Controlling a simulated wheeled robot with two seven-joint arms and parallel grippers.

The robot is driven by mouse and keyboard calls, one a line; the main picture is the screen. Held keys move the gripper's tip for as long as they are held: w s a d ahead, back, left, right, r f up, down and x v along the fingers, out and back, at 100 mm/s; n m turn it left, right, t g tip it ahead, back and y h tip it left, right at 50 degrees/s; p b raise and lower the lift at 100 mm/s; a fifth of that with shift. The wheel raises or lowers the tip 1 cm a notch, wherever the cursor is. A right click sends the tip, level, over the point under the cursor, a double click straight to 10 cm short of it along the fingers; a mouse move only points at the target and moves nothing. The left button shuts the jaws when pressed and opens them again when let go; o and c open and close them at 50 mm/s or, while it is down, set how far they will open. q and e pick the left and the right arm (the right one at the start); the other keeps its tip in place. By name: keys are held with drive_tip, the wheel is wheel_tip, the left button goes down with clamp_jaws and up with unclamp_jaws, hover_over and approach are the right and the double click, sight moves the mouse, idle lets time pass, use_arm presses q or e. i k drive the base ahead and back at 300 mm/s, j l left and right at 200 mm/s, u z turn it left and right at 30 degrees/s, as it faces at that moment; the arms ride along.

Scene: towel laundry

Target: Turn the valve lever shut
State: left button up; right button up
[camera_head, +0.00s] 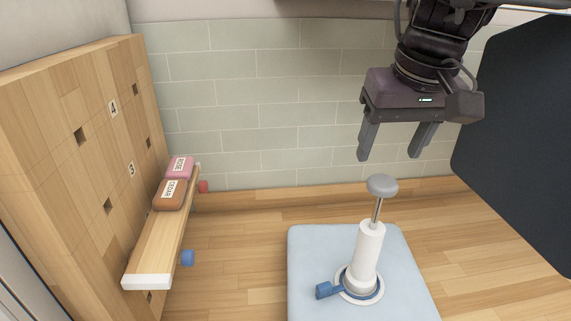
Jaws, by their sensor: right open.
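The valve lever (328,290) is blue and sticks out to the left from a blue ring at the foot of a white upright cylinder (368,248). A metal rod with a grey rounded knob (382,185) rises from the top of the cylinder. The cylinder stands on a light blue pad (310,246). My right gripper (390,155) hangs above the knob, fingers pointing down. It is open and empty, apart from the knob and well above the lever. My left gripper is not in view.
A wooden panel (60,130) with square holes and number labels stands at the left. Its shelf (155,250) holds a pink block (180,167) and a brown block (170,195). A dark panel (520,130) stands at the right. Wooden floor (240,260) between shelf and pad is clear.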

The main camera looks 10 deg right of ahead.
sight(324, 290)
drive_tip(key=k, duration=1.5)
